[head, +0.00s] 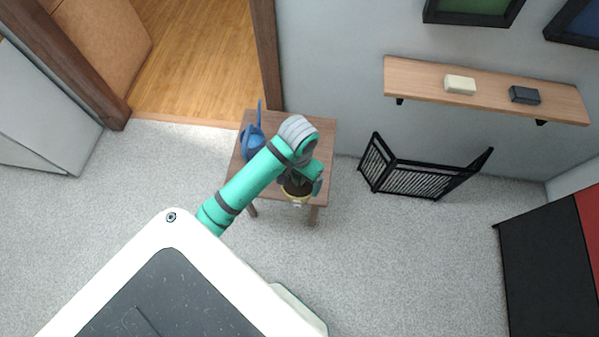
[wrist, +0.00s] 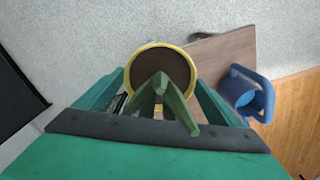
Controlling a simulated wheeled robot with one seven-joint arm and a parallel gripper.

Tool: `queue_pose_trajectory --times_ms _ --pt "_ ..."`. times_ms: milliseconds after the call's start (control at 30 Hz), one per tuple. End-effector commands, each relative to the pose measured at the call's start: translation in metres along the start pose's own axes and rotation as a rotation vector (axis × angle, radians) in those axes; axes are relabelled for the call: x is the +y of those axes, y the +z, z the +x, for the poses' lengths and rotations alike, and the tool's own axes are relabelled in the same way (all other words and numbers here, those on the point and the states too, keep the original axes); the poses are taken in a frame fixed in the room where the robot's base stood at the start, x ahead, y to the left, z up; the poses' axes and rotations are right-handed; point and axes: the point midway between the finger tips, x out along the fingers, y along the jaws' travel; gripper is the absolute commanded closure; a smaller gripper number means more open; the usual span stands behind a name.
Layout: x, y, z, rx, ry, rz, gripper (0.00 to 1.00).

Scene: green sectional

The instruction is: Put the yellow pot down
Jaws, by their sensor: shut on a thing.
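The yellow pot (head: 297,199), with dark soil and a green plant in it, is at the front edge of the small wooden table (head: 318,133) in the head view. In the wrist view the pot's yellow rim (wrist: 133,70) and dark soil show between the fingers. My gripper (head: 301,187) is shut on the pot; it also shows in the wrist view (wrist: 160,88). The pot looks upright and overlaps the table's near edge. I cannot tell whether its base touches the tabletop. My arm hides part of the table.
A blue watering can (head: 251,143) stands on the table's left part and shows in the wrist view (wrist: 245,93). A black folding rack (head: 420,178) stands right of the table. A wall shelf (head: 425,77) holds two small blocks. Carpet lies clear in front.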

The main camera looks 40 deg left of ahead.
Motion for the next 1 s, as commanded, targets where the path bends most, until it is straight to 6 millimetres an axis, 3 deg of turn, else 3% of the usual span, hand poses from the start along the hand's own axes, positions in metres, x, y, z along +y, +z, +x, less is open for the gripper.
queue_pose_trajectory --times_ms 667,1000 --pt "0.0 -0.003 -0.002 0.003 0.001 0.032 0.74" --pt "-0.014 -0.039 0.015 0.001 0.003 0.042 0.74"
